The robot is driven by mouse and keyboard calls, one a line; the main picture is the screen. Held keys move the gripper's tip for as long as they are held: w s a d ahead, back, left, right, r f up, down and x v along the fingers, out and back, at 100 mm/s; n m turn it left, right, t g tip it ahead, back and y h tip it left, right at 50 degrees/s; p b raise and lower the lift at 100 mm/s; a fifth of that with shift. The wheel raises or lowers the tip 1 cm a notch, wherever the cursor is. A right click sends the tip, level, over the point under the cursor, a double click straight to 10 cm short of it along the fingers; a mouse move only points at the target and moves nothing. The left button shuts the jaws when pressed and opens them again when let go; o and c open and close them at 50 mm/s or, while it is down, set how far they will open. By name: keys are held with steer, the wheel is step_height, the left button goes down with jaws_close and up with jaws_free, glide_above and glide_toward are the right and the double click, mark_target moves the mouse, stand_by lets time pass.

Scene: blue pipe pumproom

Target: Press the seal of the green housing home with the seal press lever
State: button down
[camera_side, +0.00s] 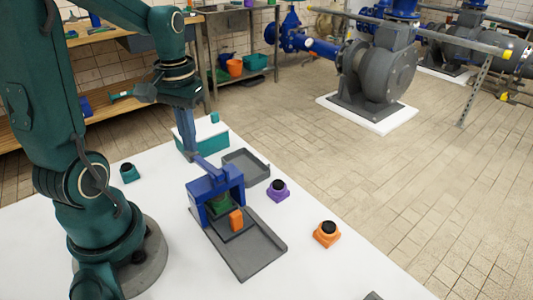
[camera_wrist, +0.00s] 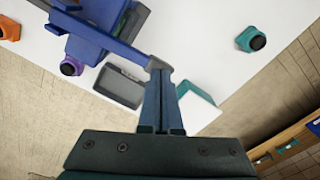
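The blue seal press (camera_side: 205,193) stands on a grey base on the white table. The green housing (camera_side: 219,202) sits under its frame, mostly hidden; I cannot make out the seal. An orange block (camera_side: 236,220) is at the front of the press. The lever (camera_side: 212,167) slopes from the press top up toward my gripper; it also shows in the wrist view (camera_wrist: 125,48). My gripper (camera_side: 191,155) points down with its fingers together, tips at the lever's free end (camera_wrist: 160,72). I see no gap around the lever, so contact is unclear.
A grey tray (camera_side: 262,168) and a teal-and-white box (camera_side: 208,137) stand behind the press. Purple (camera_side: 278,190), orange (camera_side: 327,234) and teal (camera_side: 129,173) housings with black tops stand around it. The white table (camera_side: 170,245) is clear in front and left.

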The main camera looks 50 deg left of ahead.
mark_target(197, 157)
step_height(197, 157, up, 11)
stand_by(1.0)
steer(key=shift+d+r, duration=0.1)
steer(key=s+d+f+m+t, duration=0.1)
steer(key=d+f+m+t, duration=0.1)
steer(key=d, duration=0.4)
steer(key=s+d+f+m+t, duration=0.2)
steer(key=d+f+m+t, duration=0.1)
steer(key=d, duration=0.4)
steer(key=shift+s+f+m+t, duration=0.2)
steer(key=shift+m+t, duration=0.1)
steer(key=shift+m, duration=0.2)
